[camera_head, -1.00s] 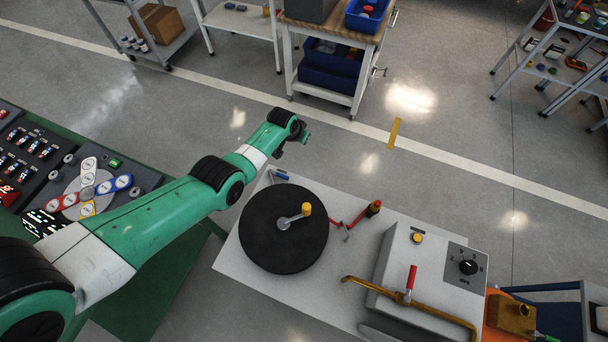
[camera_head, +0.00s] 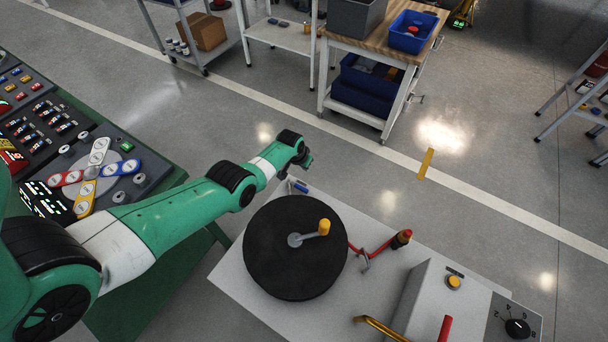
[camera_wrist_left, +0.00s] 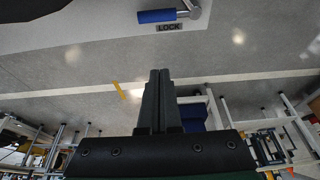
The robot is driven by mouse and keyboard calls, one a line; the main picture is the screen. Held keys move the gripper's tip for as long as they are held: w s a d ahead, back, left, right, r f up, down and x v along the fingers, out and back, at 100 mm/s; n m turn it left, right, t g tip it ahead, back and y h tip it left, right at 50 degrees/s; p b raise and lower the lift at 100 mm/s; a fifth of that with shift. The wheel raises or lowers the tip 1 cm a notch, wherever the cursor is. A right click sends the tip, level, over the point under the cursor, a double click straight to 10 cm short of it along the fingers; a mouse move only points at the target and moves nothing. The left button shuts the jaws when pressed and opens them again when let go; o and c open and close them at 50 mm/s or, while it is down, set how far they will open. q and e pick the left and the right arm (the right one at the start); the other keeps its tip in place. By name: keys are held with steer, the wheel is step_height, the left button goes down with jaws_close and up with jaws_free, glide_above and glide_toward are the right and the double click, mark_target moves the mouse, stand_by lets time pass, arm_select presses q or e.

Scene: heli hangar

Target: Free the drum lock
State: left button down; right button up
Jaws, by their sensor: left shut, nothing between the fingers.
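The drum lock is a small lever with a blue grip (camera_head: 300,187) at the far left corner of the light bench top, behind the drum. It also shows in the left wrist view, where the blue grip (camera_wrist_left: 162,16) lies above a "LOCK" label, with its metal pivot at the grip's right end. The black round drum (camera_head: 270,265) carries a crank with a yellow knob (camera_head: 323,228). My left gripper (camera_head: 307,162) is just beyond the lock in the head view. In the left wrist view its fingers (camera_wrist_left: 160,72) are together and empty, apart from the grip.
A grey control box (camera_head: 428,300) with a yellow button and a dial is at the bench's right. A control panel (camera_head: 60,135) lies left. Open floor and a wheeled cart (camera_head: 388,55) are beyond.

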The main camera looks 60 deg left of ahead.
mark_target(298, 187)
arm_select(q)
steer(key=b+x, duration=0.5)
steer(key=s+b+x, duration=0.1)
steer(key=b+x, duration=0.1)
steer(key=b, duration=0.1)
steer(key=shift+w+d+f, duration=0.1)
steer(key=shift+d+f, duration=0.1)
steer(key=shift+f, duration=0.3)
steer(key=shift+s+d+f+p, duration=0.4)
steer(key=shift+s+d+p, duration=0.2)
steer(key=shift+p, duration=0.2)
steer(key=shift+s+f, duration=0.15)
steer(key=shift+s, duration=0.05)
steer(key=shift+s+d+f, duration=0.1)
steer(key=shift+s+f, duration=0.1)
steer(key=shift+f, duration=0.05)
steer(key=shift+p, duration=0.3)
